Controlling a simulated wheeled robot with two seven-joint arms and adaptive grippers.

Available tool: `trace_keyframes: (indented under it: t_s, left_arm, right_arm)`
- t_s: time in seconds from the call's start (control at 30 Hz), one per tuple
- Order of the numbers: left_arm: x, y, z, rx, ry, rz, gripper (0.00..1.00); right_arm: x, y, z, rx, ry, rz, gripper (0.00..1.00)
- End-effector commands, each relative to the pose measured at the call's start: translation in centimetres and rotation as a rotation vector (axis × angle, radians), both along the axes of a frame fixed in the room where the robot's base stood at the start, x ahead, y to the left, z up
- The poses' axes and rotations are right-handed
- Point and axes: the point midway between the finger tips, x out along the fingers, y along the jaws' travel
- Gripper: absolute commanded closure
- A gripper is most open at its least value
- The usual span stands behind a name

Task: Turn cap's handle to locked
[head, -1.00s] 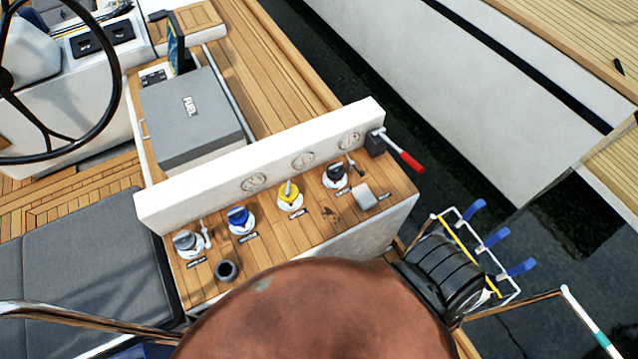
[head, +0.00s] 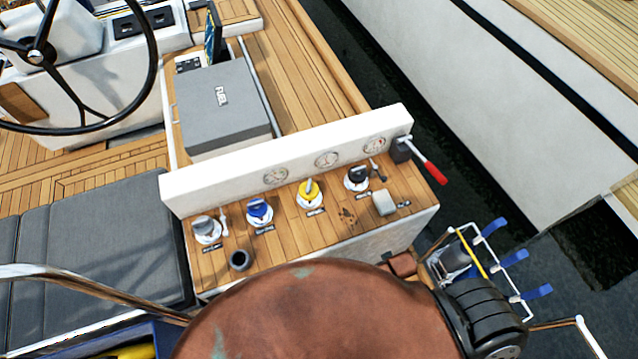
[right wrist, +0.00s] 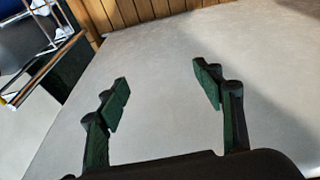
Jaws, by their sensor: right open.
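Several round caps sit in a row on the wooden top of the console in the head view: a grey one (head: 207,230), a blue one (head: 260,212), a yellow one (head: 311,195) and a black one (head: 357,177). Each has a raised handle and a small label too small to read, so I cannot tell which cap is meant or its setting. My right gripper (right wrist: 163,88) is open and empty in the right wrist view. Its fingers face a pale flat surface (right wrist: 170,60) with wooden planks beyond. My left gripper is not in view.
A red-handled lever (head: 430,171) juts from the console's right end. A dark cup (head: 239,260) and a small pale block (head: 384,203) are on the console top. A white rack with blue hooks (head: 500,260) stands right. A large brown rounded shape covers the bottom centre.

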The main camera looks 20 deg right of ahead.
Motion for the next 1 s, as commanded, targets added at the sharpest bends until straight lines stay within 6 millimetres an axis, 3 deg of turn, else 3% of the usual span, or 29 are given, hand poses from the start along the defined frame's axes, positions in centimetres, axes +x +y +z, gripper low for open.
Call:
trace_keyframes:
  t_s: [0.03,0.23,0.37,0.5,0.7,1.0]
  left_arm:
    - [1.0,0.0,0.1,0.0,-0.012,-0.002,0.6]
    - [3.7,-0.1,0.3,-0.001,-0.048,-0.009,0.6]
    - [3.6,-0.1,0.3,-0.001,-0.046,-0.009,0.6]
    - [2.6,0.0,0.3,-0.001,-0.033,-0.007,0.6]
    - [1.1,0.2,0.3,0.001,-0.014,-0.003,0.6]
    - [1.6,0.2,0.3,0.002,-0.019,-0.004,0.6]
  right_arm:
    - [0.4,-0.1,2.1,-0.002,-0.013,-0.003,0.39]
    - [1.3,-0.1,8.6,-0.002,-0.044,0.001,0.39]
    - [2.4,0.6,12.6,0.008,-0.074,0.026,0.39]
    - [5.6,3.3,17.1,0.047,-0.136,0.128,0.39]
    - [10.4,8.4,19.7,0.112,-0.198,0.313,0.39]
    - [17.0,15.9,21.5,0.183,-0.246,0.623,0.39]
